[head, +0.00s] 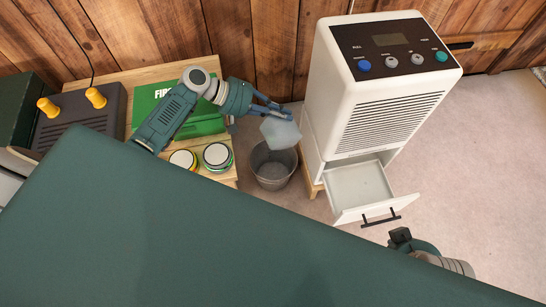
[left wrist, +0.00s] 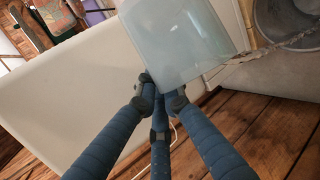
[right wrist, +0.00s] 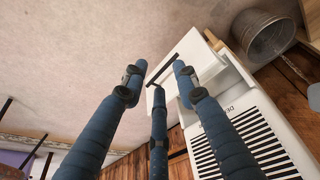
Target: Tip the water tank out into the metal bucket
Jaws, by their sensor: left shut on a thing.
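The pale translucent water tank (head: 281,132) is tilted in the head view, over the rim of the grey metal bucket (head: 272,177). My left gripper (head: 277,111) is shut on the tank's upper edge. In the left wrist view the tank (left wrist: 180,42) lies at the fingertips, with the bucket (left wrist: 288,18) at upper right. A thin streak runs between them; I cannot tell whether it is water or the bucket's handle. My right gripper (right wrist: 158,78) is open and empty, facing the drawer's dark handle (right wrist: 162,70). The bucket (right wrist: 264,38) also shows there.
The white dehumidifier (head: 385,100) stands right of the bucket, its drawer (head: 358,188) pulled open. A wooden table (head: 229,176) left of the bucket carries a green first-aid box (head: 205,125) and two tins (head: 217,156). The carpet (head: 490,160) at right is clear.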

